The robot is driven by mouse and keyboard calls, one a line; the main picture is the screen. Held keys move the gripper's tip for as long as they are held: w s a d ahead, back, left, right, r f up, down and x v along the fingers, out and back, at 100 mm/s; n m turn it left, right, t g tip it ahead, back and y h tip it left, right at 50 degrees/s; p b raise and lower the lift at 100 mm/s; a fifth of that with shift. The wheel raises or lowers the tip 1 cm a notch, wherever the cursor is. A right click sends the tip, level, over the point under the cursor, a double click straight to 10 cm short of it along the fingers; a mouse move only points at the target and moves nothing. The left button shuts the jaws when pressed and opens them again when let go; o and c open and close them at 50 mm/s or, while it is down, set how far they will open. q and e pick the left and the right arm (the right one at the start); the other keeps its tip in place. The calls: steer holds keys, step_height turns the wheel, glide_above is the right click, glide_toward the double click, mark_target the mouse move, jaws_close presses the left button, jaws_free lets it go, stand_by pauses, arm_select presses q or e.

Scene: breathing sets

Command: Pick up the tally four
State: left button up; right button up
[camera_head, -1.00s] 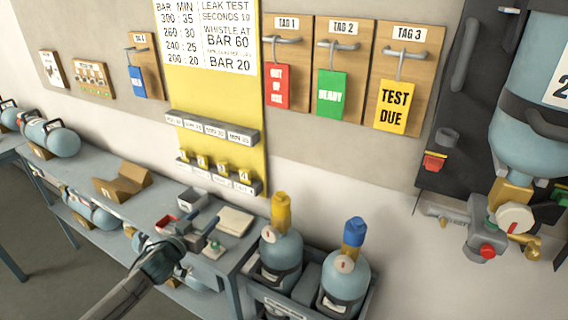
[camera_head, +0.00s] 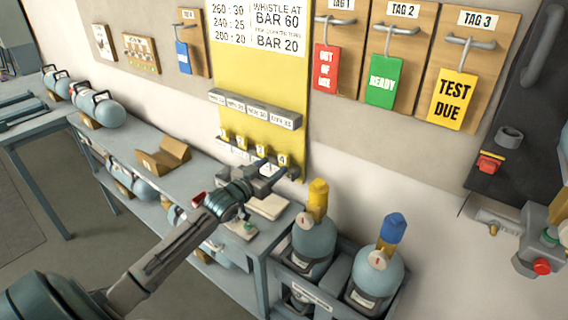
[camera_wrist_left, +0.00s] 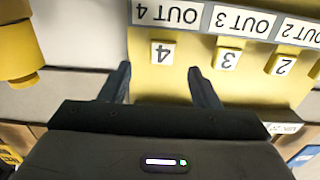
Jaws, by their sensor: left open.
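The tally four is a small yellow block with a white face marked 4 (camera_head: 283,160), at the right end of the lower row on the yellow board (camera_head: 235,125). In the left wrist view the tally four (camera_wrist_left: 162,52) appears upside down, under a label reading OUT 4 (camera_wrist_left: 166,13). My left gripper (camera_head: 272,172) is at the lower right of the board. In the wrist view its fingers (camera_wrist_left: 160,76) are apart, with the tally four just beyond the gap between them and nothing held. My right gripper is in neither view.
Tally three (camera_wrist_left: 227,57) hangs close beside tally four. A bottle with a yellow cap (camera_head: 317,200) and one with a blue cap (camera_head: 391,232) stand in a crate to the right. A bench (camera_head: 128,150) runs below the board.

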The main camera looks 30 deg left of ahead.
mark_target(282, 159)
arm_select(q)
steer(key=shift+w+d+f, duration=0.1)
steer(key=shift+w+f, duration=0.05)
steer(key=shift+w, duration=1.2)
steer(key=shift+w+f, duration=0.15)
steer(key=shift+w, duration=1.2)
steer(key=shift+s, duration=0.1)
steer(key=shift+c, duration=0.5)
steer(key=c, duration=1)
